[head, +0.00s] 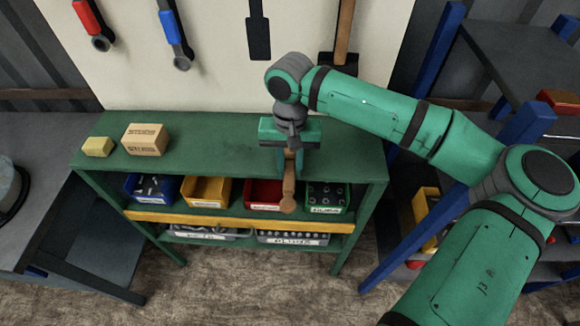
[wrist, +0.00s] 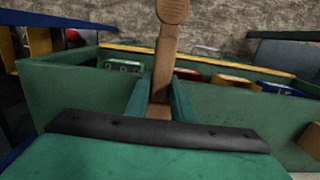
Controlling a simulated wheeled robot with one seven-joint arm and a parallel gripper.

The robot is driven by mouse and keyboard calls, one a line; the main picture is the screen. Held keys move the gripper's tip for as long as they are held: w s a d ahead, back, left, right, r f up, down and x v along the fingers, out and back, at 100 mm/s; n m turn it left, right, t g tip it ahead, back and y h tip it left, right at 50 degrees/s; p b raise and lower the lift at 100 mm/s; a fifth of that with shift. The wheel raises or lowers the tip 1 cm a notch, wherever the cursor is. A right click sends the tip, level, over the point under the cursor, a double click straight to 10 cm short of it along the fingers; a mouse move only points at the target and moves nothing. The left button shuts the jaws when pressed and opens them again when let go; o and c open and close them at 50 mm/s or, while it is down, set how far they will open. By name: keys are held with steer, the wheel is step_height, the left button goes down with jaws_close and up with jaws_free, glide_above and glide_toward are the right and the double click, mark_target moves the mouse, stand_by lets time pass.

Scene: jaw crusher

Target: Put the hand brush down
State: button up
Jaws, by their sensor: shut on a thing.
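The hand brush (head: 288,197) shows as a brown wooden handle with a rounded end. My gripper (head: 289,163) is shut on it, over the front part of the green bench (head: 222,140). The handle points toward the front edge and overlaps the bins below in the head view. In the wrist view the brush handle (wrist: 165,60) stands between the two green fingers (wrist: 157,100). The bristle end is hidden behind my gripper, so I cannot tell whether the brush touches the bench top.
A cardboard box (head: 145,139) and a small yellow block (head: 98,146) stand on the bench's left. Blue (head: 152,188), yellow (head: 210,191), red (head: 262,194) and green (head: 326,197) bins sit on the shelf below. Tools hang on the back panel (head: 220,60). The bench's middle top is clear.

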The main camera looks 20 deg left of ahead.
mark_target(290, 164)
steer(key=shift+f, duration=0.4)
steer(key=shift+s+f, duration=0.15)
steer(key=shift+f, duration=0.15)
steer(key=o, duration=1)
steer(key=shift+r, duration=0.15)
step_height(290, 164, up, 13)
steer(key=w, duration=0.1)
steer(key=shift+a, duration=0.15)
